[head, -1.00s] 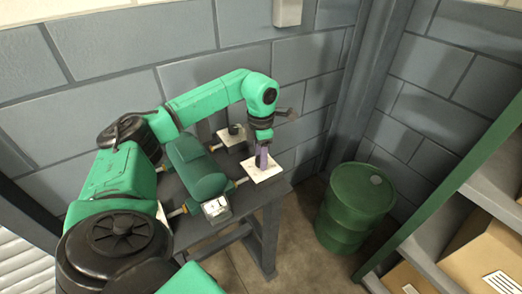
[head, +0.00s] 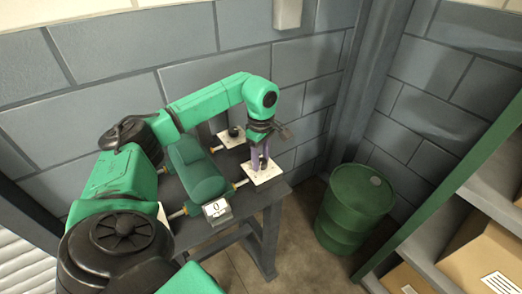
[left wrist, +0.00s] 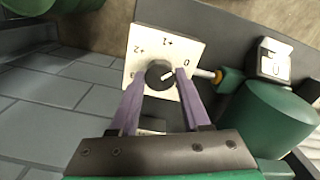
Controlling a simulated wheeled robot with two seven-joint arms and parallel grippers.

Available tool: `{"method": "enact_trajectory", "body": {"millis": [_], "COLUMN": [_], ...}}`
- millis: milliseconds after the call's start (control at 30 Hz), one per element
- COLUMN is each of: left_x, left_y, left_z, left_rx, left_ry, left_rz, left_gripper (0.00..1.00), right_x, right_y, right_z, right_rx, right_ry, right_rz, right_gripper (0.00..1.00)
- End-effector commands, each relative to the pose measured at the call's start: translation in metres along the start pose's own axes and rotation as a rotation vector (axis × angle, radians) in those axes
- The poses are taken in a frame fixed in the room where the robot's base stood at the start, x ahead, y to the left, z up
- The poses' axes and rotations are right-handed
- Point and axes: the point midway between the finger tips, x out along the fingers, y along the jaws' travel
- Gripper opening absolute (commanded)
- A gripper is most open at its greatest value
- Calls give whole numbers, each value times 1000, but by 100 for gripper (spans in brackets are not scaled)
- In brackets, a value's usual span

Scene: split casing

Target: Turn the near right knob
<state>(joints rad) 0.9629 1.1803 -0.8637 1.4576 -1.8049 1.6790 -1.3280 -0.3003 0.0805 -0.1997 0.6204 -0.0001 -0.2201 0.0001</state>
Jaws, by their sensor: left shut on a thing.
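The near right knob is a black round knob (left wrist: 158,75) on a white square plate (left wrist: 139,50) marked 0, +1, +2 and a partly hidden mark. In the head view the plate (head: 274,177) lies at the table's near right corner. My left gripper (head: 259,168) reaches down over it. In the left wrist view its purple fingers (left wrist: 161,80) stand on either side of the knob, shut on it. The knob's white pointer line leans toward the 0 side. My right gripper is not in view.
A green cylindrical body (head: 194,168) lies on the dark table, with rods running to the plates. A small display (head: 216,208) reads 0. Another knob on a plate (head: 231,141) sits behind. A green barrel (head: 352,208) and a shelf with boxes (head: 485,262) stand right.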

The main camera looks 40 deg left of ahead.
Motion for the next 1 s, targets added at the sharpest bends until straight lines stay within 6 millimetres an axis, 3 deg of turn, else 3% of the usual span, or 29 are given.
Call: {"method": "enact_trajectory", "body": {"millis": [400, 1000], "left_x": [-3, -3], "left_y": [2, 2], "left_z": [0, -1], "left_rx": [246, 296], "left_ry": [0, 0], "left_rz": [9, 10], "left_gripper": [0, 0], "right_x": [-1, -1], "right_y": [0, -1], "right_z": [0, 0], "right_rx": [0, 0], "right_ry": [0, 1], "right_rz": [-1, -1], "right_gripper": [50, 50]}}
